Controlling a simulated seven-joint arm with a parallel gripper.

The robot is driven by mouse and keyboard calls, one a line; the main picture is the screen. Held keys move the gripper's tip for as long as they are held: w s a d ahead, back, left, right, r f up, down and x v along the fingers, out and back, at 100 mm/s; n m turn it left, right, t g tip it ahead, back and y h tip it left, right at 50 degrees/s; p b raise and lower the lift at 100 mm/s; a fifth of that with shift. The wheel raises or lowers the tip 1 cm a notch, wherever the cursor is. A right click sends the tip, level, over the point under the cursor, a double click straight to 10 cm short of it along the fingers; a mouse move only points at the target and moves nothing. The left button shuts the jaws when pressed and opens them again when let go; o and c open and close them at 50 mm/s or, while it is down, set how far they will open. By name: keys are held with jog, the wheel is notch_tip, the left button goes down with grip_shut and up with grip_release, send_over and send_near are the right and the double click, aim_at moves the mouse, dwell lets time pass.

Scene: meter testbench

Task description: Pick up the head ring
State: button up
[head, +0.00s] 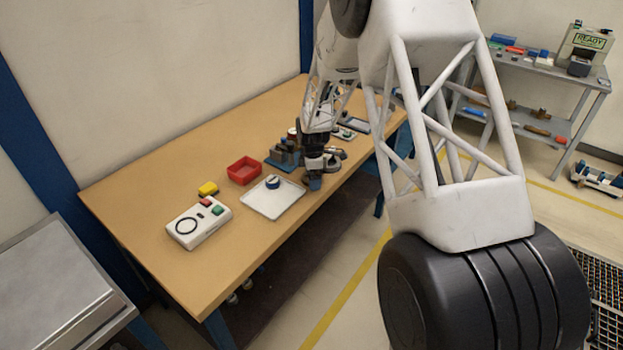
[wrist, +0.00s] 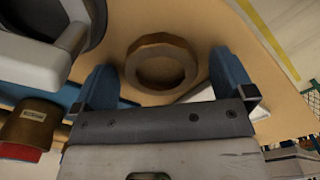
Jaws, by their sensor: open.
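The ring-shaped brown part, likely the head ring (wrist: 160,66), lies flat on the tan table in the wrist view. It is round with a raised, faceted rim and a shallow recessed middle. My gripper (wrist: 168,80) is open, with one blue finger on either side of the ring's near part and a visible gap on both sides. Nothing is held between the fingers. In the head view my gripper (head: 315,183) is low over the table's front edge, beside the white tray (head: 285,208). I cannot clearly make out the ring there.
A red bin (head: 244,170), a blue-grey fixture (head: 284,157) and a yellow block (head: 208,188) stand left of my gripper. A white device (head: 188,228) with red and green buttons is farther left. The left end of the table (head: 135,210) is clear.

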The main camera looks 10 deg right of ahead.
jog(key=c, duration=1)
jog(key=shift+o, duration=0.2)
jog(key=shift+r, duration=0.15)
jog(key=shift+r, duration=0.5)
jog(key=shift+s+r, duration=0.15)
jog(key=shift+r, duration=0.45)
jog(key=shift+s+r, duration=0.15)
jog(key=shift+r, duration=0.45)
jog(key=s+r, duration=0.1)
jog(key=s, duration=1.4)
jog(key=shift+s+d+r, duration=0.15)
jog(key=shift+d, duration=0.3)
